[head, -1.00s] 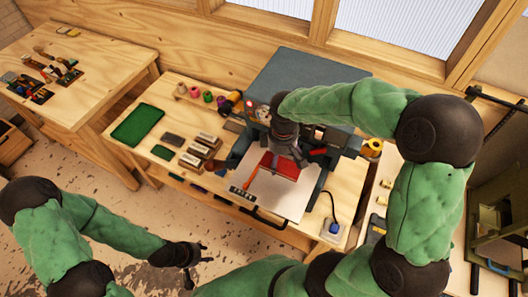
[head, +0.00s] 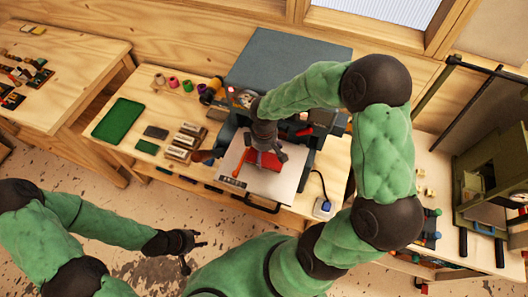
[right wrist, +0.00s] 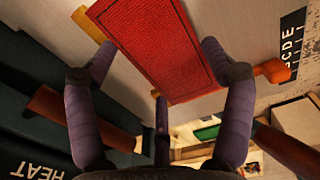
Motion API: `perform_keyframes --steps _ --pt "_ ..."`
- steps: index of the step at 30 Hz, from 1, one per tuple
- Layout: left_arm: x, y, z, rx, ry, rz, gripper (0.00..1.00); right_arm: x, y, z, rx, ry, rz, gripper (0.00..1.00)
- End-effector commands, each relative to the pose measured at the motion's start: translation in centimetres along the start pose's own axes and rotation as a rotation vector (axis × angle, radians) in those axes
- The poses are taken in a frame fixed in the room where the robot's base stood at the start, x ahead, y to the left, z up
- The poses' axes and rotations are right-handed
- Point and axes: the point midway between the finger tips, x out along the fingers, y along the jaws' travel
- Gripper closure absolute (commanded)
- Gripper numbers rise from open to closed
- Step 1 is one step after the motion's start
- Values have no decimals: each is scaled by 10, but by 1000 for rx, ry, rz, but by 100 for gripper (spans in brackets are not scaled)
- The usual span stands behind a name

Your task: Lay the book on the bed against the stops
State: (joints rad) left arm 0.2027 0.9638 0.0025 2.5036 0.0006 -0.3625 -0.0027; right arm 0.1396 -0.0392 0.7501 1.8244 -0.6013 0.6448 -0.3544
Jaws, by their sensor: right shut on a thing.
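The red book (head: 262,160) is over the pale bed (head: 286,188) of the press, partly covered by my right gripper (head: 266,153). In the right wrist view the book (right wrist: 160,45) lies between the fingers of my right gripper (right wrist: 158,58), which is shut on it. A yellowish strip (right wrist: 87,20) shows at the book's left edge, perhaps a stop. I cannot tell whether the book touches the bed or the strip. My left gripper (head: 196,256) is open and empty, in front of the bench and well away from the book.
The dark press (head: 285,65) stands behind the bed. An orange-red handle (head: 240,163) is left of the book. Type blocks (head: 185,140), a green tray (head: 118,120) and coloured spools (head: 173,82) are further left. A grey socket box (head: 323,207) with a cable is at right.

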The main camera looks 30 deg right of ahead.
Motion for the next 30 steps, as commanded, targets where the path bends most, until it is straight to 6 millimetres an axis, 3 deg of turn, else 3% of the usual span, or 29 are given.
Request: perform_keyframes --steps 11,12,14,26,30 --pt "4 -1 0 0 0 0 60 5 0 0 1 1 1 52" --pt "3 -1 0 0 0 0 60 5 0 0 1 1 0 13" --pt "3 -1 0 0 0 0 60 4 0 0 1 1 0 0" --pt "2 -1 0 0 0 0 60 3 0 0 1 1 1 0" --pt "-1 0 0 0 1 0 60 -8 1 -1 1 3 4 0"
